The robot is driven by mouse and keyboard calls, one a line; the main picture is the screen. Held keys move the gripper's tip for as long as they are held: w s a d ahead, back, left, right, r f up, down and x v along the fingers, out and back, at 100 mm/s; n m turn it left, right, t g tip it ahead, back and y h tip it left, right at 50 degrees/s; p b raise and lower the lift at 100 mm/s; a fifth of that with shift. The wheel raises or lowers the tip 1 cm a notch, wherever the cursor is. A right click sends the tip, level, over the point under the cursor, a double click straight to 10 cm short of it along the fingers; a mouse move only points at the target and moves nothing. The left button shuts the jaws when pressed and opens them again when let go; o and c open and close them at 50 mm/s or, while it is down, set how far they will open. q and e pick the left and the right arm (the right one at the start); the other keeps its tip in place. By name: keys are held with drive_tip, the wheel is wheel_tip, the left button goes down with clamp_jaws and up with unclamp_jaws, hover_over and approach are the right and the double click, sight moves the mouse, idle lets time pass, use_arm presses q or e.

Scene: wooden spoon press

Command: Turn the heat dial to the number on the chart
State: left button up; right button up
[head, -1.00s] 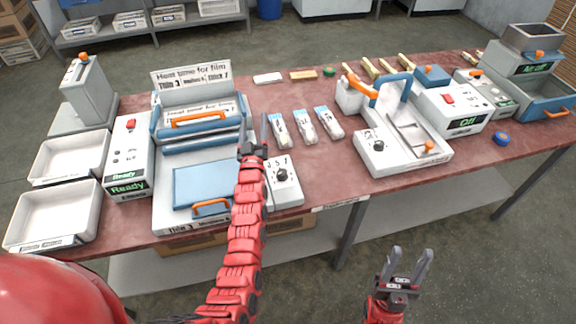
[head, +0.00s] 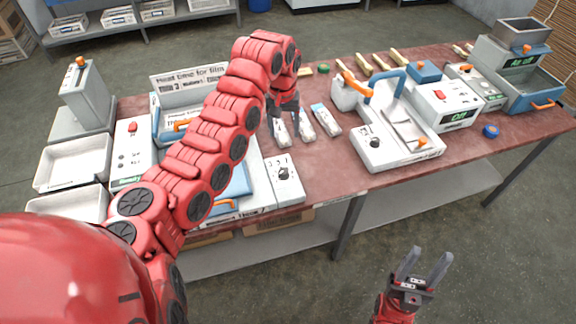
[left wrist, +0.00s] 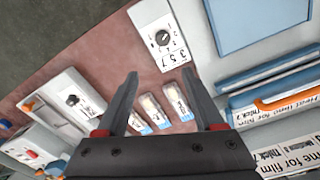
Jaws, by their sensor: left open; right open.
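The heat dial (head: 284,175) is a black knob on a small white box at the right side of the press, near the table's front edge. In the left wrist view the dial (left wrist: 163,38) sits beyond my fingertips, with the numbers 3, 5, 7 printed beside it. The chart (head: 190,76) is a white board behind the press, partly hidden by my left arm; its numbers are too small to read. My left gripper (head: 285,114) is open and empty above the wrapped packs, behind the dial. My right gripper (head: 422,264) is open and empty in front of the table.
Several wrapped packs (head: 326,120) lie right of the press. A white machine (head: 385,150) with its own black knob and a blue handle stands further right. White trays (head: 72,165) are at the left. Bare tabletop (head: 325,165) lies between the dial box and that machine.

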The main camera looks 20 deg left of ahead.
use_arm(q)
drive_tip(key=p, duration=0.4)
hover_over(283, 171)
wheel_tip(283, 171, down, 12)
drive_tip(key=shift+s+d+r, duration=0.1)
drive_tip(key=shift+r, duration=0.1)
wheel_tip(283, 171, down, 4)
drive_tip(key=shift+f, duration=0.8)
clamp_jaws()
